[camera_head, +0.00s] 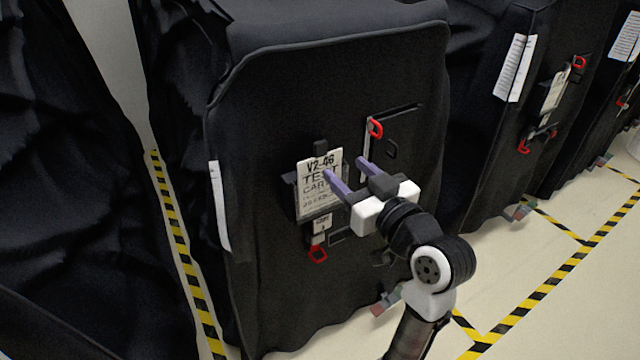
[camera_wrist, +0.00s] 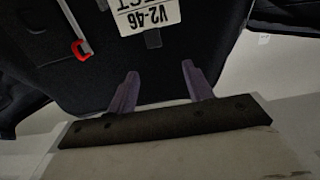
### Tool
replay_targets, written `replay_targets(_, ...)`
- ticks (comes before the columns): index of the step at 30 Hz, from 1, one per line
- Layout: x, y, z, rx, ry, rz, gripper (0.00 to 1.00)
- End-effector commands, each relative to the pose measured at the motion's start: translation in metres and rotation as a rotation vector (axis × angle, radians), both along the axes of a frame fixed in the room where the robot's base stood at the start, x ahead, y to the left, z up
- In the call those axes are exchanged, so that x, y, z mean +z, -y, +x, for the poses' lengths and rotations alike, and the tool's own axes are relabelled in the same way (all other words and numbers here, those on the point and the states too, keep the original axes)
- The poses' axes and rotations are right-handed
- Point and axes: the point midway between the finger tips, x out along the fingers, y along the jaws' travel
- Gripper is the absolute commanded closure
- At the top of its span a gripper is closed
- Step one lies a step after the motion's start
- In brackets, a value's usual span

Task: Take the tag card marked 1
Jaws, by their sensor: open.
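The white tag card (camera_head: 312,190) on the front of the middle black covered cart carries dark print that reads like "V2-46 TEST CARD". It also shows upside down at the top of the wrist view (camera_wrist: 147,14), partly cut off. I cannot make out a 1 on it for sure. A smaller white tag (camera_head: 320,228) hangs just below it, its mark too small to read. My gripper (camera_head: 344,171) is open and empty, its two purple fingers pointing at the cart front, just right of the card. In the wrist view the fingers (camera_wrist: 157,80) stand apart with nothing between them.
The middle cart (camera_head: 270,110) has red clips, one upper right (camera_head: 375,128) and one below the card (camera_head: 317,254). Another covered cart (camera_head: 475,150) stands to the right with its own papers. Yellow-black floor tape (camera_head: 185,255) runs between carts. Open floor lies at lower right.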

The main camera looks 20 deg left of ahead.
Motion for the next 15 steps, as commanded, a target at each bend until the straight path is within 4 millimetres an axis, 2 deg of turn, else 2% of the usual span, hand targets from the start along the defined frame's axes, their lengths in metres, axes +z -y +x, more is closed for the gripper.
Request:
replay_targets(2, -0.005, -0.008, 0.005, 0.001, 0.006, 0.001, 0.49)
replay_targets(3, 0.003, -0.016, 0.011, 0.005, -0.002, 0.002, 0.49)
replay_targets(9, 0.002, -0.043, 0.033, 0.002, -0.002, 0.003, 0.49)
replay_targets(15, 0.001, -0.053, 0.042, -0.001, 0.000, 0.003, 0.49)
